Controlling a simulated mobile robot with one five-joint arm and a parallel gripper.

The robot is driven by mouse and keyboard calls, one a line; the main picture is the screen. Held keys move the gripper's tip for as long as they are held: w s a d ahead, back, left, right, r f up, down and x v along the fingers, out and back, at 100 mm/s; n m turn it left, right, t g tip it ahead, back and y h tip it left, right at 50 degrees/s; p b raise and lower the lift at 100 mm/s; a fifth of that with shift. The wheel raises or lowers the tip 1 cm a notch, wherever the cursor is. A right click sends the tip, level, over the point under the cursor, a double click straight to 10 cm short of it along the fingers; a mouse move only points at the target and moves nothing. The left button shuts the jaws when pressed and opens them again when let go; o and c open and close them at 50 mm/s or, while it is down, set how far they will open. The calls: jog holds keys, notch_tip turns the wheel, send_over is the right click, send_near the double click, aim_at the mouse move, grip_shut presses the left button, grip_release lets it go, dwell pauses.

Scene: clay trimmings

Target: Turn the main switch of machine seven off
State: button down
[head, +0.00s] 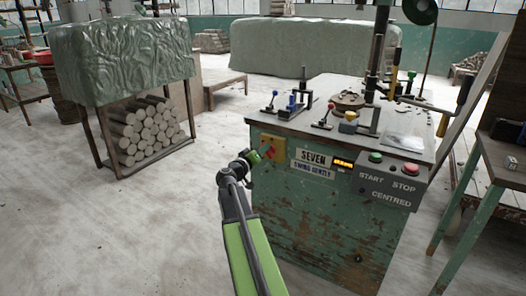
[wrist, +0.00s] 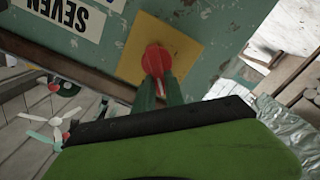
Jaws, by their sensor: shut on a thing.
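Machine seven (head: 330,220) is a worn green cabinet with a grey top and a "SEVEN" label. Its main switch, a red knob on a yellow plate (head: 272,148), sits on the front face at the upper left. In the wrist view the red knob (wrist: 157,62) lies on the yellow plate (wrist: 190,45), with its pointer end toward my gripper. My gripper (wrist: 160,88) is shut on the red switch, its two green fingers on either side of the knob's lower end. In the head view my gripper (head: 262,152) reaches the plate from the left and partly hides the knob.
A panel with START and STOP buttons (head: 390,183) is on the machine's right front. Several coloured levers (head: 292,104) stand on top. A rack of clay logs (head: 140,132) is at the left, a wooden table (head: 505,165) at the right. The floor between rack and machine is clear.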

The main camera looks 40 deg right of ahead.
jog(key=shift+w+f+n+b, duration=0.1)
jog(key=shift+f+n+b, duration=0.2)
jog(key=shift+n, duration=1.3)
jog(key=shift+f+n+b, duration=0.2)
jog(key=shift+f+n, duration=0.05)
jog(key=shift+n, duration=1.35)
jog(key=shift+w+f+n+b, duration=0.1)
jog(key=shift+f+n+b, duration=0.2)
jog(key=shift+n, duration=1.3)
jog(key=c, duration=1.4)
grip_release()
